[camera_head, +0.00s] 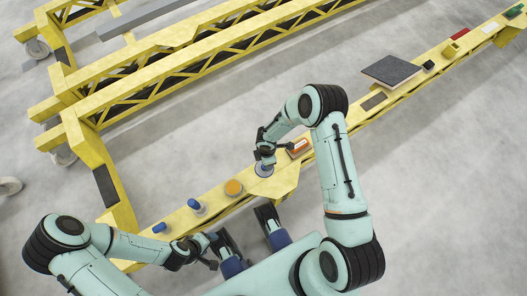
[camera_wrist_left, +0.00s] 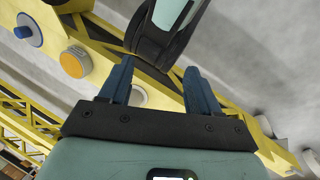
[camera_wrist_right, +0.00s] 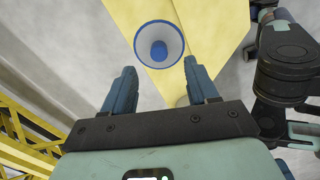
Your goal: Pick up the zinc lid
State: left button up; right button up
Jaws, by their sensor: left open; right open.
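A round pale grey lid with a blue knob, which I take for the zinc lid (camera_wrist_right: 159,46), lies on the yellow beam. In the head view the lid (camera_head: 264,170) is partly covered by my right gripper. My right gripper (camera_wrist_right: 159,66) is open and empty, above the lid. The lid shows just beyond its fingertips, and no contact shows. My left gripper (camera_wrist_left: 158,66) is open and empty near the beam's near end; its fingers are hard to make out in the head view.
Along the yellow beam lie an orange disc (camera_head: 234,188), another blue-topped round piece (camera_head: 196,206), a blue piece (camera_head: 159,228), an orange-red box (camera_head: 299,148) and a dark square panel (camera_head: 391,71). Yellow trolley frames (camera_head: 95,160) stand at the left. The grey floor around is mostly clear.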

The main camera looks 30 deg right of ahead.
aim_at(260, 170)
jog(key=f, duration=0.2)
jog(key=f+b, duration=0.1)
jog(key=f, duration=0.3)
jog(key=shift+w+a, duration=0.15)
jog(key=shift+a, duration=0.15)
jog(key=shift+f+b, duration=0.35)
jog(key=shift+f, duration=0.3)
pick_arm(q)
jog(key=shift+t, duration=0.5)
jog(key=w, duration=0.1)
jog(key=w+a+f, duration=0.1)
jog(key=w+f, duration=0.1)
jog(key=shift+a+f, duration=0.15)
jog(key=shift+a, duration=0.1)
pick_arm(e)
grip_shut()
